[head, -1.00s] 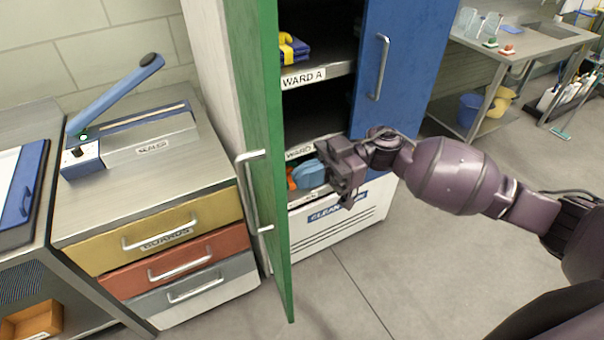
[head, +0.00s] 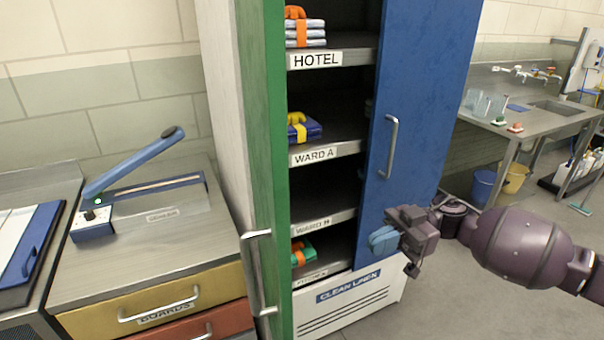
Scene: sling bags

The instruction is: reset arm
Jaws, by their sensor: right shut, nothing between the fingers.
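My right gripper (head: 384,240), with light-blue fingers, is shut and empty. It is in front of the lower part of the open cabinet's blue door (head: 425,110), to the right of the shelf opening. My right arm comes in from the right edge. Whether the gripper touches the door cannot be told. My left gripper is not in view.
The cabinet's green door (head: 264,160) stands open on the left. Shelves hold banded bundles: white (head: 305,32), blue-yellow (head: 303,128) and green-orange (head: 302,254). A counter with a blue-handled lever tool (head: 135,165) is at left. A sink bench (head: 535,115) stands back right.

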